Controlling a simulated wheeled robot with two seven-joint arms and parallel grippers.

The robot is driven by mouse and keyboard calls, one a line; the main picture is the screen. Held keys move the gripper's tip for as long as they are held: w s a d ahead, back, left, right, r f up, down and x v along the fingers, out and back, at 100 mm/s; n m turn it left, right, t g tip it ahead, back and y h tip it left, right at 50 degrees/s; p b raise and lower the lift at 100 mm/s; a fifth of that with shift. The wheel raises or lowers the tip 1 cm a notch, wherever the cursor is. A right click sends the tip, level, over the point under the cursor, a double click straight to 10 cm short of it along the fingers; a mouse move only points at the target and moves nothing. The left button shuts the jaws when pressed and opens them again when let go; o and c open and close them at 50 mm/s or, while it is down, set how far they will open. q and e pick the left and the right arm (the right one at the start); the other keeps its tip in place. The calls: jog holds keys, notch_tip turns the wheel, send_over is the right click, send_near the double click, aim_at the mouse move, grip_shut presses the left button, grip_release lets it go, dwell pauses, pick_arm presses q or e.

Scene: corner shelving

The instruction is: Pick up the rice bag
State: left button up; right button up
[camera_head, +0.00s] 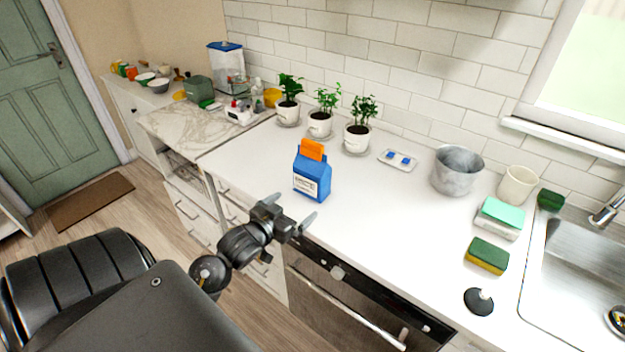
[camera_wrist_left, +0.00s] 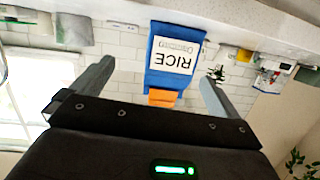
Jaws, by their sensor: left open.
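The rice bag (camera_head: 312,180) is blue with a white label and an orange clip on top. It stands upright on the white counter near its front edge. My left gripper (camera_head: 292,213) is in front of the bag, near the counter's front edge. It is open and empty, apart from the bag. In the left wrist view the picture is upside down; the rice bag (camera_wrist_left: 175,60) with its "RICE" label shows beyond and between the two spread fingers (camera_wrist_left: 155,95). My right gripper is not in view.
Three potted plants (camera_head: 320,124) stand behind the bag along the wall. A metal pot (camera_head: 457,172), a cup (camera_head: 517,185), sponges (camera_head: 487,255) and the sink (camera_head: 580,275) are to the right. The counter (camera_head: 400,220) right of the bag is clear. An oven (camera_head: 345,300) is below.

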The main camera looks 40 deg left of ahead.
aim_at(310, 163)
pick_arm(q)
jog(key=w+a+r+t, duration=0.1)
jog(key=w, duration=0.1)
jog(key=w+a+r+p, duration=0.1)
jog(key=w+r, duration=0.1)
jog(key=w, duration=0.1)
jog(key=w+a+r+t, duration=0.1)
jog(key=w+r, duration=0.1)
jog(key=shift+w+a+t, duration=0.3)
jog(key=shift+w+a, duration=0.1)
jog(key=shift+w+r+p, duration=0.2)
jog(key=shift+p, duration=0.25)
jog(key=w+p, duration=0.1)
jog(key=w, duration=0.2)
jog(key=shift+w+a+p, duration=0.2)
jog(key=shift+w+p, duration=0.15)
jog(key=shift+p, duration=0.05)
jog(key=shift+w+f, duration=0.15)
jog(key=shift+w, duration=0.4)
jog(key=shift+s, duration=0.1)
